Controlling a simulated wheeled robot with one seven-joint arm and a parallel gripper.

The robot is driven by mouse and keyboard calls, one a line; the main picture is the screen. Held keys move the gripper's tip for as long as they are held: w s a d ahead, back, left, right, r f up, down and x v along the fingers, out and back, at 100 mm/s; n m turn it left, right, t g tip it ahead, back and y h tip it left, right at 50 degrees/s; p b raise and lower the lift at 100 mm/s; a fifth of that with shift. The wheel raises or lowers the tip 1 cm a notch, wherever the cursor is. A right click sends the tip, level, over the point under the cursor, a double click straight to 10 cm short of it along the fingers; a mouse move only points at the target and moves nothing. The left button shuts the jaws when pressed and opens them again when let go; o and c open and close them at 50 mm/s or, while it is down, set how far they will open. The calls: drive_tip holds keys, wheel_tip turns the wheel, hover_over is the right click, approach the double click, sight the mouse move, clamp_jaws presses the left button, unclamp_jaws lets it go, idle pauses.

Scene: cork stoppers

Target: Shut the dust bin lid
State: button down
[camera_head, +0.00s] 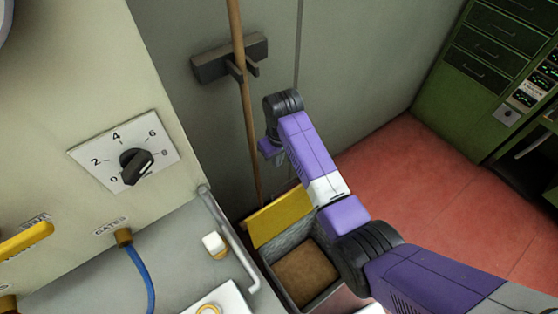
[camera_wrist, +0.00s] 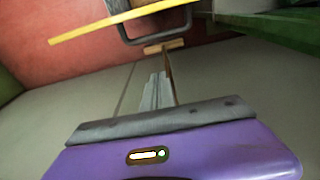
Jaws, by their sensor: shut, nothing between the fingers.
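The dust bin (camera_head: 330,287) is a grey open-topped box with brown contents, standing on the floor at the lower middle of the head view. Its yellow lid (camera_head: 279,217) stands raised at the bin's far edge, so the bin is open. In the wrist view the lid (camera_wrist: 95,32) shows as a thin slanted yellow strip at the top. My gripper (camera_wrist: 160,88) is shut and empty, with its grey fingers pointing towards the lid side and a visible gap before the lid. In the head view my wrist hides most of the fingers, above and beyond the lid.
A broom handle (camera_head: 247,110) leans in a dark wall holder (camera_head: 226,58) left of my arm. A grey cabinet with a dial (camera_head: 137,164) and a bent rail (camera_head: 232,240) border the bin on the left. Red floor (camera_head: 430,180) is clear at right, before green cabinets (camera_head: 488,75).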

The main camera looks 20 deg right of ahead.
drive_tip(key=s+f+p, duration=0.1)
drive_tip(key=s+f, duration=0.2)
drive_tip(key=f, duration=0.3)
drive_tip(key=shift+d+f+p, duration=0.15)
drive_tip(key=shift+d+p, duration=0.15)
drive_tip(key=shift+s, duration=0.1)
idle(0.4)
